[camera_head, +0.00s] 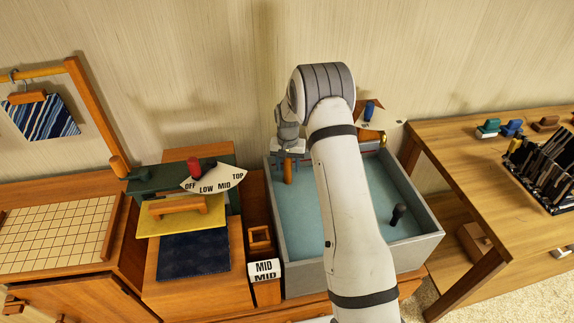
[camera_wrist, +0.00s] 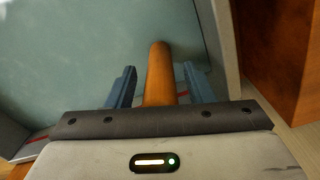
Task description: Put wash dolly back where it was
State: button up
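The wash dolly appears to be the orange-brown wooden stick (camera_head: 288,173) below my gripper in the head view, at the left back of the grey basin (camera_head: 278,245). In the wrist view the stick (camera_wrist: 159,72) runs between my blue fingers, with its near end hidden by the gripper body. My gripper (camera_head: 291,152) is over the basin; in the wrist view (camera_wrist: 160,88) its fingers stand apart, with a gap visible on each side of the stick. I cannot tell whether the stick touches the basin floor.
A dark knobbed plunger-like piece (camera_head: 398,213) stands in the basin at right. A wooden bench with a dial plate (camera_head: 213,181) and a MID sign (camera_head: 264,270) is left of the basin. A wooden table (camera_head: 465,140) with a black rack (camera_head: 545,172) is at right.

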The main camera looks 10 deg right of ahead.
notch_tip(320, 180, up, 12)
jog(key=shift+s+r+b, duration=0.1)
jog(key=shift+r+b, duration=0.15)
jog(key=shift+b, duration=0.7)
jog(key=s+r+n+t, duration=0.1)
jog(key=s+r, duration=0.7)
jog(key=s, duration=0.5)
jog(key=s+r+n+t, duration=0.1)
jog(key=s+r, duration=0.7)
jog(key=s, duration=0.4)
jog(key=s+f+n+t, duration=0.1)
jog(key=s+f, duration=0.1)
jog(key=s, duration=1.1)
jog(key=shift+n, duration=0.3)
